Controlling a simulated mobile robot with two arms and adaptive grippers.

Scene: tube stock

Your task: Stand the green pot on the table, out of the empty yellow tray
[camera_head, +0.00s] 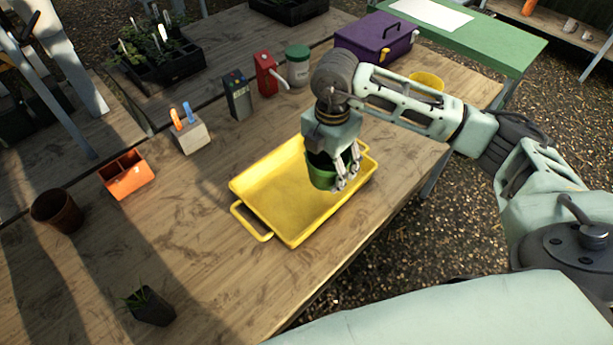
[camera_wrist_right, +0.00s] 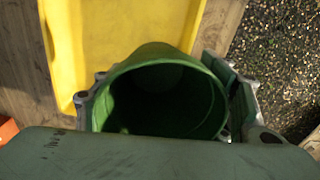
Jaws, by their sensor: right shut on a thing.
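The green pot (camera_head: 321,172) is in my right gripper (camera_head: 346,181), over the right part of the yellow tray (camera_head: 279,221). In the right wrist view the pot (camera_wrist_right: 160,95) shows its open mouth, and it is empty as far as I see. The right gripper's fingers (camera_wrist_right: 165,105) are on both sides of it. Whether the pot's base touches the tray floor I cannot tell. The tray (camera_wrist_right: 120,30) holds nothing else that shows. It lies on the wooden table (camera_head: 200,260). My left gripper is not in view.
An orange divided box (camera_head: 127,176), a brown pot (camera_head: 57,211) and a small black potted plant (camera_head: 150,306) stand left of the tray. A tool block (camera_head: 190,135), red dispenser (camera_head: 266,74), purple box (camera_head: 374,38) and yellow pot (camera_head: 427,82) stand behind. Bare table lies left and front.

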